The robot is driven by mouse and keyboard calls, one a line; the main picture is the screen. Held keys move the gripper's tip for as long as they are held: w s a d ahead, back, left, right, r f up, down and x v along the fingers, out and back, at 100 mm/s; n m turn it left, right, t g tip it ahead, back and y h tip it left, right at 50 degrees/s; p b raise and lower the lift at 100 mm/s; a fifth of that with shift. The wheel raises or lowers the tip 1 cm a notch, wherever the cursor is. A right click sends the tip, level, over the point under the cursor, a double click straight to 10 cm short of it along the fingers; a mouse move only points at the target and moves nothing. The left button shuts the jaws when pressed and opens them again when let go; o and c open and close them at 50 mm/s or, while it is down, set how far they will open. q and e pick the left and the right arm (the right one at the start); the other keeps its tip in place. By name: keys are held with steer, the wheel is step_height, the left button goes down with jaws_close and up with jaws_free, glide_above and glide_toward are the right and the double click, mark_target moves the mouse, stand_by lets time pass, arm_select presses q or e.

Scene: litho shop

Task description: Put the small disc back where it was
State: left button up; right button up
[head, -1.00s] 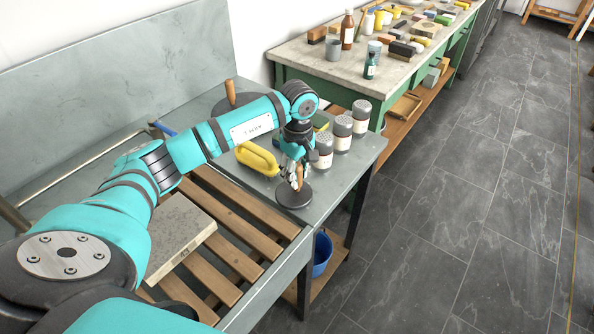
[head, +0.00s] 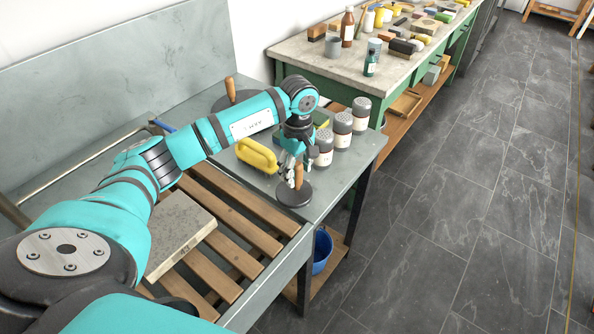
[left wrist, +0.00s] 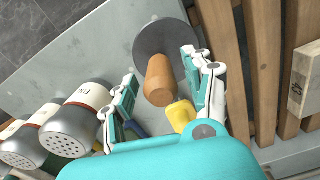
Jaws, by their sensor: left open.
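The small disc (head: 294,194) is dark and round with an upright wooden handle (head: 298,176). It rests flat on the grey bench top near the front corner. In the left wrist view the disc (left wrist: 169,42) shows with its wooden handle (left wrist: 159,82) pointing toward the camera. My left gripper (head: 293,170) is open at the handle. In the left wrist view my left gripper (left wrist: 163,75) has one finger on each side of the handle, with gaps visible. My right gripper is not in view.
Several shaker tins (head: 342,130) stand right of the disc. A yellow block-like tool (head: 257,155) lies to its left. A larger disc with a handle (head: 230,92) sits farther back. A stone slab (head: 178,222) lies on wooden slats (head: 236,215).

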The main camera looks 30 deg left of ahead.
arm_select(q)
step_height(320, 180, up, 11)
steer(key=shift+w+r+b, duration=0.1)
steer(key=shift+r+b, duration=0.1)
steer(key=shift+b, duration=0.8)
steer(key=shift+d+f, duration=0.1)
